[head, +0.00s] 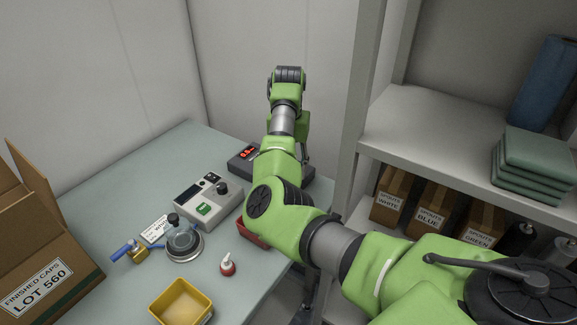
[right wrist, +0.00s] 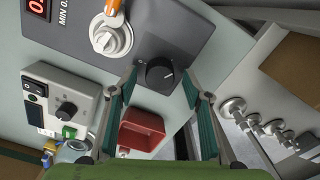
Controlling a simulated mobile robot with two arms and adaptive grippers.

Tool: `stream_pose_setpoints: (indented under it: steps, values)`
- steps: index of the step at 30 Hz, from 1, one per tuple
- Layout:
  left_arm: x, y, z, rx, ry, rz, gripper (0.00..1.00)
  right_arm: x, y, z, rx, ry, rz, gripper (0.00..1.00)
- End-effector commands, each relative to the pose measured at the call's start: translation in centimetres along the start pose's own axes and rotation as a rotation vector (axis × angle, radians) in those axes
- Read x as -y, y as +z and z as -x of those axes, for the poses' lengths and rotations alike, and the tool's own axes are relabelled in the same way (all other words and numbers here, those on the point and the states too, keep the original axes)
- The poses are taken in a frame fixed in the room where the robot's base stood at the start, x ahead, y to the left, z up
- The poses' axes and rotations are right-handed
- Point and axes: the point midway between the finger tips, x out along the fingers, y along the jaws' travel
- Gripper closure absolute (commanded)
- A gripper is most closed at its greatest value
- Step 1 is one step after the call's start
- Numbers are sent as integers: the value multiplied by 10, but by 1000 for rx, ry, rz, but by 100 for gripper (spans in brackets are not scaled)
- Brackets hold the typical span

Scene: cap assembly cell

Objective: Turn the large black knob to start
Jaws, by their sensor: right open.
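A round black knob (right wrist: 160,73) with a pointer mark sits on a dark grey panel (right wrist: 190,28) in the right wrist view. My right gripper (right wrist: 159,78) is open, its teal-padded fingers on either side of the knob with visible gaps. I cannot tell its height above the panel. In the head view the dark device with a red display (head: 246,153) is partly hidden behind my right arm, which also hides the knob. A smaller dark knob (right wrist: 66,111) is on a light grey box (head: 209,200). My left gripper is not in view.
A white fitting with an orange part (right wrist: 112,38) stands beside the knob. A red bin (right wrist: 142,132) lies below it. A glass-domed item (head: 183,240), a small red-and-white bottle (head: 227,265) and a yellow bin (head: 181,303) are on the table. A shelf (head: 440,130) stands at right.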

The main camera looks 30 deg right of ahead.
Motion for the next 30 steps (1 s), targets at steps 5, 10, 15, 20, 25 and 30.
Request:
stream_pose_setpoints:
  steps: [5, 10, 15, 20, 25, 30]
  values:
    - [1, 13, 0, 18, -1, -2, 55, 0, 0, -1, 0, 0, 0, 55]
    - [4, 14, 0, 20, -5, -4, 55, 0, 0, -1, 0, 0, 0, 81]
    - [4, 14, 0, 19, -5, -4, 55, 0, 0, -1, 0, 0, 0, 93]
    - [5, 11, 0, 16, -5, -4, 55, 0, 0, -1, -1, 0, 12, 93]
    - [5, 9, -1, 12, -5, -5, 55, -1, 0, -1, -2, 0, 64, 93]
    - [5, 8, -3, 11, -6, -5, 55, -1, -1, -1, -2, 1, 169, 93]
